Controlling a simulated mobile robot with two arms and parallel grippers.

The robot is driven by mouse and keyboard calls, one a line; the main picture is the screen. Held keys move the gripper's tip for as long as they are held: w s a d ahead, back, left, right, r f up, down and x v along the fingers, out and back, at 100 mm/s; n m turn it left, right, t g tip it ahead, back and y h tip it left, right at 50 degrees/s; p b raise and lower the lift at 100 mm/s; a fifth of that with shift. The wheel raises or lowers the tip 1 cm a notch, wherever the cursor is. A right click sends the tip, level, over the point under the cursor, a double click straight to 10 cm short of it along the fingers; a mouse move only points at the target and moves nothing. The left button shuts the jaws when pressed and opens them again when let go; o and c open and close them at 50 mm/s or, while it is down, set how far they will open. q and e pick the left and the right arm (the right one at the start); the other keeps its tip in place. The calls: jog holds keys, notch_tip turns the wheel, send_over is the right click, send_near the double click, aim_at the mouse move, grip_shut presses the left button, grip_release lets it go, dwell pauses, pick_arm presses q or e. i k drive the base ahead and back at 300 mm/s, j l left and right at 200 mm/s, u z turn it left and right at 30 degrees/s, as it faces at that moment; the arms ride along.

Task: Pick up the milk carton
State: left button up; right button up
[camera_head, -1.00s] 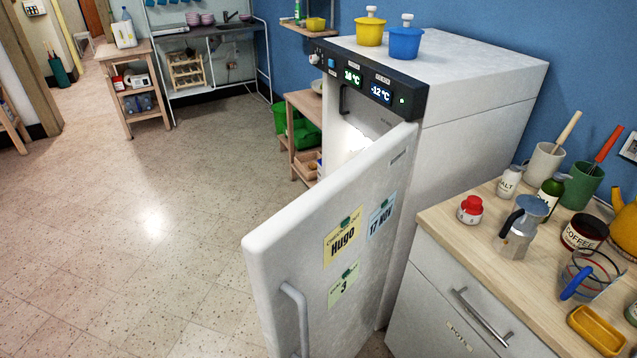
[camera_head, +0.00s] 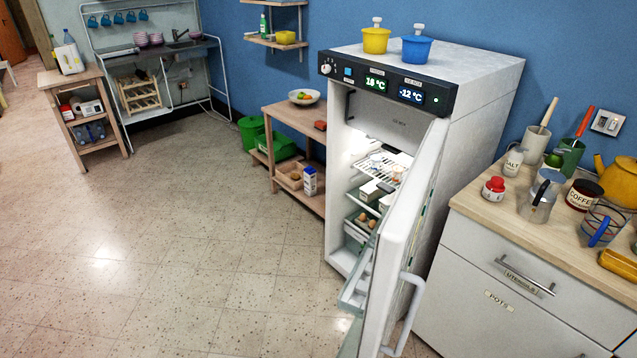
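A small white and blue carton (camera_head: 310,181) stands upright on the low shelf of the wooden side table, left of the fridge. It looks like a milk carton, but its label is too small to read. The fridge (camera_head: 480,120) stands open, and its door (camera_head: 408,235) swings out toward me. Inside are shelves with egg-like items (camera_head: 366,220) and white boxes. The door hides part of the interior. Neither of my grippers is in view.
A wooden tray (camera_head: 289,180) sits beside the carton, and green bins (camera_head: 252,132) stand behind. A counter (camera_head: 540,235) with kitchenware is at the right. A small trolley (camera_head: 85,110) stands far left. The floor (camera_head: 170,270) in front is clear.

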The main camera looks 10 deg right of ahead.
aim_at(309, 173)
jog(key=i+j+z, duration=0.2)
jog(key=i+j, duration=0.2)
jog(key=j, duration=0.2)
jog(key=i+j+z, duration=0.25)
jog(key=j, duration=0.4)
jog(key=i+j+z, duration=0.1)
jog(key=i+j, duration=0.15)
jog(key=i+j+z, duration=0.1)
jog(key=j, duration=0.4)
jog(key=i+j+z, duration=0.25)
jog(key=i+j, duration=0.7)
jog(key=j, duration=0.15)
jog(key=i+z, duration=0.1)
jog(key=z, duration=0.2)
jog(key=i+j+z, duration=0.3)
jog(key=j, duration=0.3)
jog(key=i+j+z, duration=0.15)
jog(key=i+j, duration=0.15)
jog(key=i+j+z, duration=0.1)
jog(key=j, duration=0.35)
jog(key=i+j+z, duration=0.15)
jog(key=j, duration=0.2)
